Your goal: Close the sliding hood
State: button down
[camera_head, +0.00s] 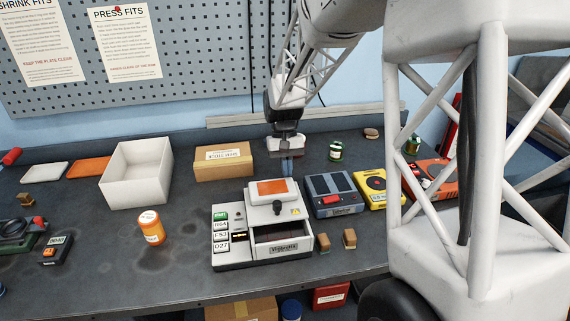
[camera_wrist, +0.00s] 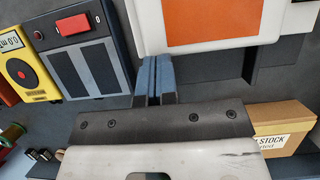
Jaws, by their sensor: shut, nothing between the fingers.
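The sliding hood (camera_head: 272,198) is a white cover with an orange panel and a dark knob, on top of a grey-white instrument (camera_head: 262,263). It sits toward the back, and a dark open compartment (camera_head: 282,231) shows in front of it. My gripper (camera_head: 287,172) is just behind the hood, pointing down, with its blue fingers shut and empty. In the wrist view the fingertips (camera_wrist: 156,66) are close to the hood's back edge (camera_wrist: 205,46). I cannot tell whether they touch it.
A blue-grey box with a red button (camera_head: 334,194) and a yellow meter (camera_head: 376,186) stand right of the instrument. A cardboard box (camera_head: 223,163) is behind left, and an orange jar (camera_head: 151,228) is at left. Two small tan blocks (camera_head: 349,239) lie at front right.

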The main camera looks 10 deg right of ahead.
aim_at(291, 185)
jog(key=shift+s, duration=2.95)
jog(key=shift+w, duration=0.15)
jog(key=shift+w, duration=0.55)
jog(key=w, duration=0.3)
jog(key=shift+r, duration=0.25)
jog(key=v, duration=0.9)
jog(key=shift+r, duration=0.25)
